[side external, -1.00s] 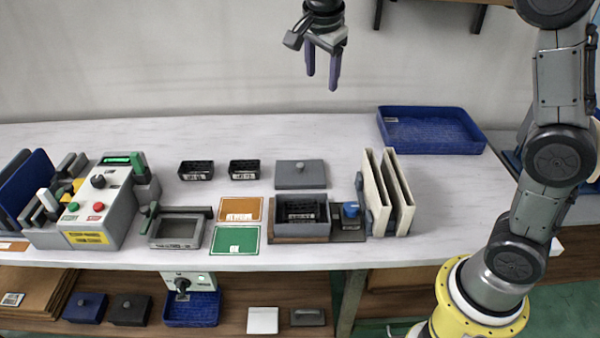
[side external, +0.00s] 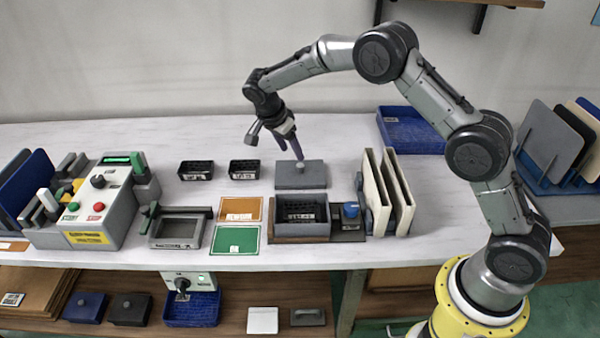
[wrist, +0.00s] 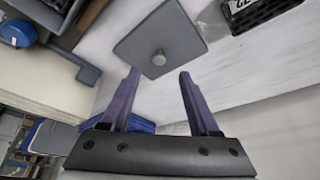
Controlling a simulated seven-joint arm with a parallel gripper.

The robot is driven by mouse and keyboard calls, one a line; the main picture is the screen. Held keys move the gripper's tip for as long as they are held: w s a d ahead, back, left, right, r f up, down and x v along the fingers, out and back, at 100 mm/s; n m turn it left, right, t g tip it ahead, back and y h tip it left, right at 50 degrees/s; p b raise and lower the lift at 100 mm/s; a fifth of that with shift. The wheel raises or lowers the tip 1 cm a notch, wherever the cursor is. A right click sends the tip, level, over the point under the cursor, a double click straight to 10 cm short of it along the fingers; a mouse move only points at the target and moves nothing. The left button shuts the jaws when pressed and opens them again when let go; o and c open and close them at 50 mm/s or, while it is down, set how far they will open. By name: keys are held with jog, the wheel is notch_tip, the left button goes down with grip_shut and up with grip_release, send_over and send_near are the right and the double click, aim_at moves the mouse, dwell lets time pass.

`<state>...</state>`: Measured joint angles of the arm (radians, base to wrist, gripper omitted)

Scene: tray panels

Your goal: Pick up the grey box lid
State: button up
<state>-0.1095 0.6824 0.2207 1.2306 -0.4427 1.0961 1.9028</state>
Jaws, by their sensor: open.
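The grey box lid (side external: 290,177) lies flat on the white table, behind the open grey box, with a small round knob (side external: 300,165) near its middle. In the wrist view the lid (wrist: 178,30) shows ahead of the fingertips, with its knob (wrist: 158,57) facing them. My gripper (side external: 290,155) is open and empty, tilted, just above and behind the lid in the side view. In the wrist view my gripper (wrist: 158,73) has its two purple fingers spread apart, with the knob just beyond the gap between the tips. I see no contact with the lid.
The grey box (side external: 301,230) holding a black tray stands in front of the lid. Two small black trays (side external: 244,169) lie to its left. Upright cream panels (side external: 401,200) in a rack stand to the right. A blue tray (side external: 412,140) lies at the back right.

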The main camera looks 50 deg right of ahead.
aim_at(300, 164)
jog(key=shift+x, duration=3.5)
jog(key=shift+s+d+r, duration=0.1)
jog(key=shift+d, duration=0.1)
grip_shut()
